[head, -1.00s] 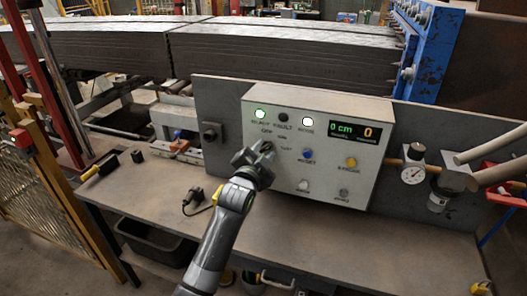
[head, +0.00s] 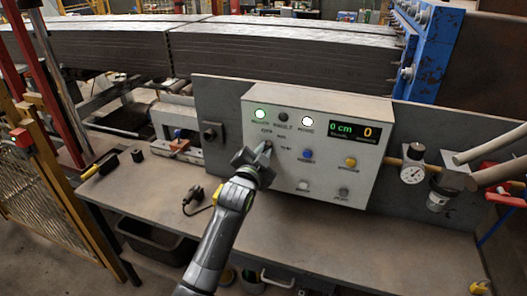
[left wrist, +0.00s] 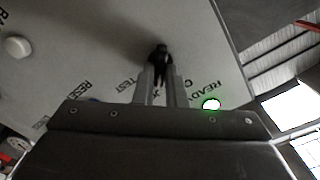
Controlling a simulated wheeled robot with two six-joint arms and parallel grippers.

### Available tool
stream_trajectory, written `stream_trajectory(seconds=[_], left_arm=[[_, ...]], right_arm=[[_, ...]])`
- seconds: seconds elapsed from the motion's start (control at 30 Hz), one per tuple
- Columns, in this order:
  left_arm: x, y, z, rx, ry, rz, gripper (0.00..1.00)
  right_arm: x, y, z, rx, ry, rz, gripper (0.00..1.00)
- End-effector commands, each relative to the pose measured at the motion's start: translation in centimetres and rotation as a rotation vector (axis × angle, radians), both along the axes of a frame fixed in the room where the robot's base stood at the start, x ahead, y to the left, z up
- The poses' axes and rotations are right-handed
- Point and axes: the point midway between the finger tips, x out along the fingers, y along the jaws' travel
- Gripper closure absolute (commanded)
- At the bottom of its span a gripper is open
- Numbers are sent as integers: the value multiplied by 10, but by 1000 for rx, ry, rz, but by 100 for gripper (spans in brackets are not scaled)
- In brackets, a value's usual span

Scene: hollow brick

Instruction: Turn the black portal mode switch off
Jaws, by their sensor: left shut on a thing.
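The grey control box (head: 372,183) on the bench's back panel carries the mode switch. In the left wrist view the black switch (left wrist: 158,57) stands out from the box face. My left gripper (head: 266,149) reaches up to the left part of the box face, below the lamps. Its two fingers also show in the left wrist view (left wrist: 160,82), shut on the black switch from both sides. In the head view the gripper mostly hides the switch. The right gripper is not in view.
Close by on the box are a blue button (head: 308,154), a yellow button (head: 350,161), a white button (head: 303,185), lit lamps (head: 307,121) and a display (head: 354,132). A pressure gauge (head: 412,173) is to the right. The bench top (head: 350,235) is mostly clear.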

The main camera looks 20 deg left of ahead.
Motion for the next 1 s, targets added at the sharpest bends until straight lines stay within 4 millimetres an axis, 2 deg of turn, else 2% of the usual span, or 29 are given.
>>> stream_trajectory(seconds=[0.6,1.0], left_arm=[[0,2,1,-487,20,2,100],[0,3,0,-690,27,1,100]], right_arm=[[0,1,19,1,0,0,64],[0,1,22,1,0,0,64]])
